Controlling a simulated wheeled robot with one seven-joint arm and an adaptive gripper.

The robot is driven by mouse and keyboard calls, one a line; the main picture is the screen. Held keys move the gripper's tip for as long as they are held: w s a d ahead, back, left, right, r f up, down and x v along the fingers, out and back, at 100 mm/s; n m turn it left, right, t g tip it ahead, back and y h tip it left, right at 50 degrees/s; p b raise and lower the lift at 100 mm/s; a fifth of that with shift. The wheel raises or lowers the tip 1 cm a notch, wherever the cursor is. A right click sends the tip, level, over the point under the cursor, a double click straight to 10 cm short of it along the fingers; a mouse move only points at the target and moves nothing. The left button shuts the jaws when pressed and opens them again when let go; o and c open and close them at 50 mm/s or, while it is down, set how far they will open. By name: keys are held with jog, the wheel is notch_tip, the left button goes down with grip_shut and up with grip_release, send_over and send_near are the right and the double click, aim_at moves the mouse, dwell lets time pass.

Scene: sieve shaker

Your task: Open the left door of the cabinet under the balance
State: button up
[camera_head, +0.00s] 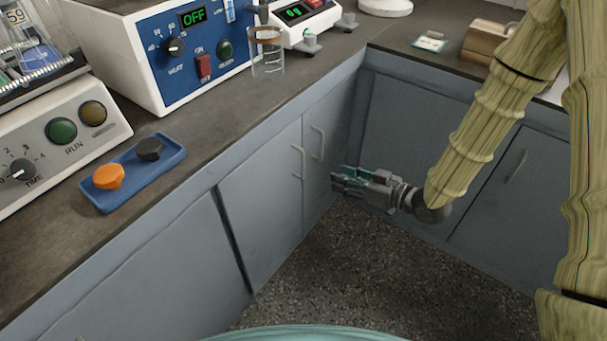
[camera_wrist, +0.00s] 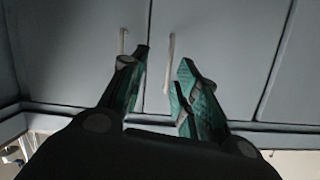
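The cabinet's left door (camera_head: 260,205) is grey-blue and looks shut, with a pale vertical bar handle (camera_head: 298,162) near its right edge. The right door (camera_head: 330,140) beside it has a similar handle (camera_head: 318,143). A white device with green digits (camera_head: 303,12), seemingly the balance, stands on the counter above. My gripper (camera_head: 340,182) is open and empty, right of both handles and lower, fingers pointing left towards the doors. In the wrist view, my gripper (camera_wrist: 163,58) has one handle (camera_wrist: 170,77) showing between its fingers and another (camera_wrist: 122,42) to the left; contact is not visible.
The counter (camera_head: 215,130) runs above the cabinets and turns at a corner on the right. Another cabinet door with a handle (camera_head: 516,166) is behind my arm. The speckled floor (camera_head: 345,265) is clear. A glass beaker (camera_head: 267,55) stands near the counter edge.

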jog(key=w+n+y+b, duration=0.1)
jog(key=n+y+b, duration=0.2)
jog(key=b, duration=0.2)
notch_tip(320, 180, up, 2)
jog(key=n+g+y+b, duration=0.1)
jog(key=n+y+b, duration=0.1)
jog(key=b, duration=0.5)
send_over(303, 178)
jog(key=shift+w+r, duration=0.1)
jog(key=shift+w, duration=0.15)
jog(key=shift+p, duration=0.3)
grip_shut()
